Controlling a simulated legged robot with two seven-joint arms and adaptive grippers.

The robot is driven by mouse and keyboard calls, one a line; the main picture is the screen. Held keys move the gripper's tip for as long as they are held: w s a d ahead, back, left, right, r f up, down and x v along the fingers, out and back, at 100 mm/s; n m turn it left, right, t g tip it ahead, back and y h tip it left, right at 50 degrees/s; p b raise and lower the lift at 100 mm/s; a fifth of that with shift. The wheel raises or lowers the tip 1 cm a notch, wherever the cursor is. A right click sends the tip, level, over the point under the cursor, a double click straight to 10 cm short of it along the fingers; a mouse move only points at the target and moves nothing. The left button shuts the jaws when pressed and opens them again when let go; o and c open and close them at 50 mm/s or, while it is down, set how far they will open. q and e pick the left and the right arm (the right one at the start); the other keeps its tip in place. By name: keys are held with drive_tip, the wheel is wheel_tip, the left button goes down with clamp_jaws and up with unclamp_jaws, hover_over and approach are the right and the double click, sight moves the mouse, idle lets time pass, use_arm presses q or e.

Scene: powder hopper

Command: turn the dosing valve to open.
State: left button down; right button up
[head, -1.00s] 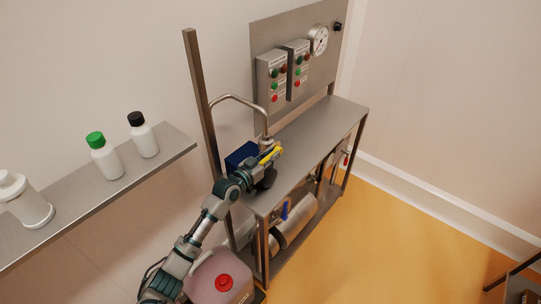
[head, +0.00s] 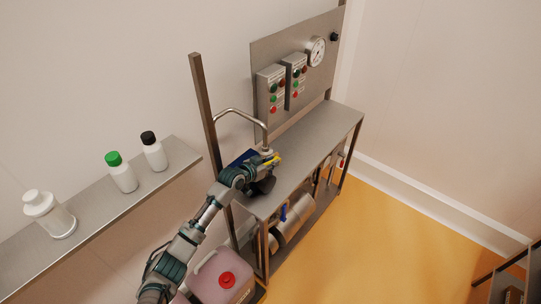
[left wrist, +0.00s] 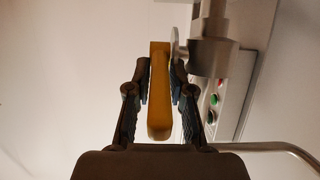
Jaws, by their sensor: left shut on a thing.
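The dosing valve's yellow handle (head: 278,159) shows beside a metal valve body (head: 266,150) at the end of a bent pipe, over the bench's near left end. My left gripper (head: 269,165) is at the handle and partly hides it. In the left wrist view the yellow handle (left wrist: 160,95) lies lengthwise between the two fingers of my left gripper (left wrist: 160,72), which is shut on it. The grey valve body (left wrist: 212,52) is just right of the fingers. My right gripper is not in view.
A steel bench (head: 318,143) has a panel with control boxes (head: 271,88) and a gauge (head: 316,51) behind it. An upright post (head: 206,110) stands left of my arm. A shelf (head: 95,210) holds bottles. A pink canister (head: 222,280) stands below my arm.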

use_arm(q)
drive_tip(key=shift+w+d+r+g+y+p, duration=0.15)
drive_tip(key=shift+r+g+y+p, duration=0.15)
drive_tip(key=shift+g+y+p, duration=0.45)
drive_tip(key=shift+w+d+r+g+y+p, duration=0.2)
drive_tip(key=shift+g+p, duration=0.25)
drive_tip(key=shift+p, duration=0.65)
drive_tip(key=shift+a, duration=0.15)
